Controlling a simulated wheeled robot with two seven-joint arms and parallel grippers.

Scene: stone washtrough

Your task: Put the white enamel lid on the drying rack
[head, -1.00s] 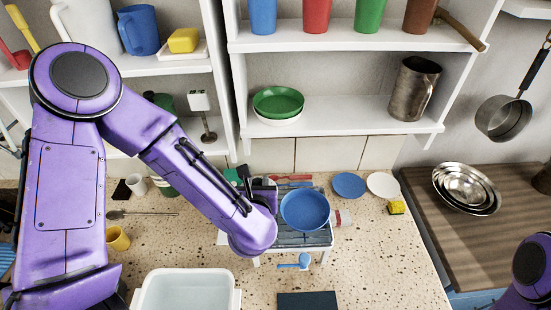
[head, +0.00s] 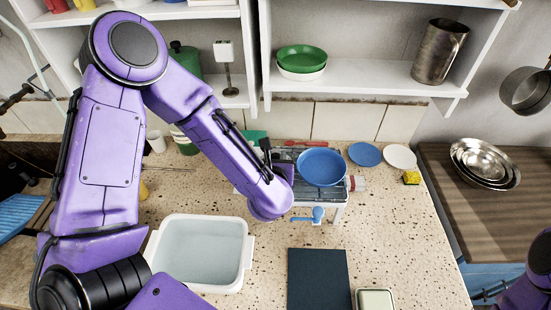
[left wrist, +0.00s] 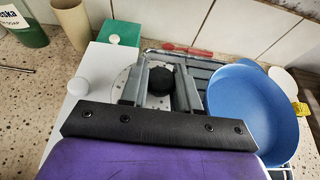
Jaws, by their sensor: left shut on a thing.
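My left gripper (left wrist: 160,84) is shut on the round black knob of the white enamel lid (left wrist: 123,84), whose pale, speckled edge shows beside the fingers in the left wrist view. The rest of the lid is hidden by the gripper. In the head view my own forearm covers the lid. I cannot tell whether the lid touches the rack. My right gripper is out of view.
A water-filled white basin (head: 199,250) is at front left and a dark board (head: 319,278) at front centre. A blue plate (head: 364,154), a white plate (head: 399,157) and a yellow sponge (head: 411,177) lie right of the rack. Shelves (head: 360,80) stand behind.

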